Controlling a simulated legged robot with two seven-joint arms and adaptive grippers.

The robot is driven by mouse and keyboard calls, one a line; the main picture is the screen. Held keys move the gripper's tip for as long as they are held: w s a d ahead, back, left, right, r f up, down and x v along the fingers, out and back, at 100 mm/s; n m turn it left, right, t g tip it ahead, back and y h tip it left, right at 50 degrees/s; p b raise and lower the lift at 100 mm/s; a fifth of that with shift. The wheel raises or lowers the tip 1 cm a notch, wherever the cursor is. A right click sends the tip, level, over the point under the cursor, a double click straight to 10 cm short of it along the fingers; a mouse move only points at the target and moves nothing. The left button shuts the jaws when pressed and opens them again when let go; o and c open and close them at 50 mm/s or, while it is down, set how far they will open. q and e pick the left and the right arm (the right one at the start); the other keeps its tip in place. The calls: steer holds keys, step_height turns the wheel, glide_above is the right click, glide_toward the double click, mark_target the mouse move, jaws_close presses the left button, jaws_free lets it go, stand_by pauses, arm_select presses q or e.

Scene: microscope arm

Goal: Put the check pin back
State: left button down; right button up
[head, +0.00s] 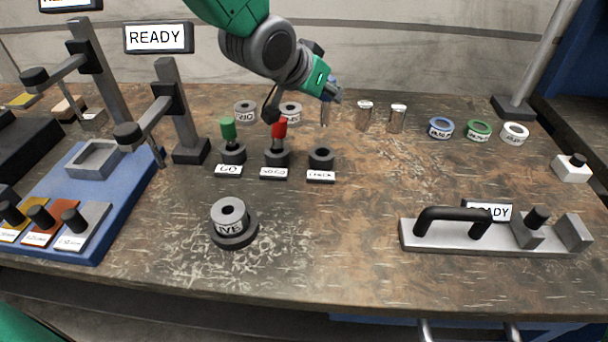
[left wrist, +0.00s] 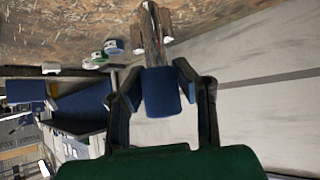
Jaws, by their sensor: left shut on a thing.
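My left gripper (head: 330,92) is shut on the check pin, which has a blue handle (left wrist: 160,92) and a shiny metal shaft. In the head view the pin's shaft (head: 325,113) hangs down, roughly upright, partly hidden above by the gripper. The black round check holder (head: 321,157), with a CHECK label in front, stands empty. The pin is behind and above it, apart from it. Beside it, the no-go holder carries a red-handled pin (head: 279,129) and the go holder carries a green-handled pin (head: 228,129). My right gripper is not in view.
Two metal cylinders (head: 364,115) stand close to the right of the pin. Grey rings (head: 290,112) stand behind the holders. A grey ring on a black base (head: 232,220) is at the front. A fixture with a black handle (head: 452,220) is at the right. The table's centre is clear.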

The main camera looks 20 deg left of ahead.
mark_target(323, 124)
arm_select(q)
steer(key=f, duration=0.3)
steer(key=f+b, duration=0.1)
steer(key=f, duration=0.1)
steer(key=shift+a+f, duration=0.2)
steer(key=shift+a, duration=0.05)
steer(key=shift+d+f+b, duration=0.15)
steer(key=shift+f+b, duration=0.1)
steer(key=shift+f, duration=0.9)
steer(key=shift+d+f+b, duration=0.1)
steer(key=shift+f+b, duration=0.15)
steer(key=shift+f, duration=0.9)
steer(key=shift+a+r, duration=0.1)
steer(key=c, duration=1.3)
jaws_free()
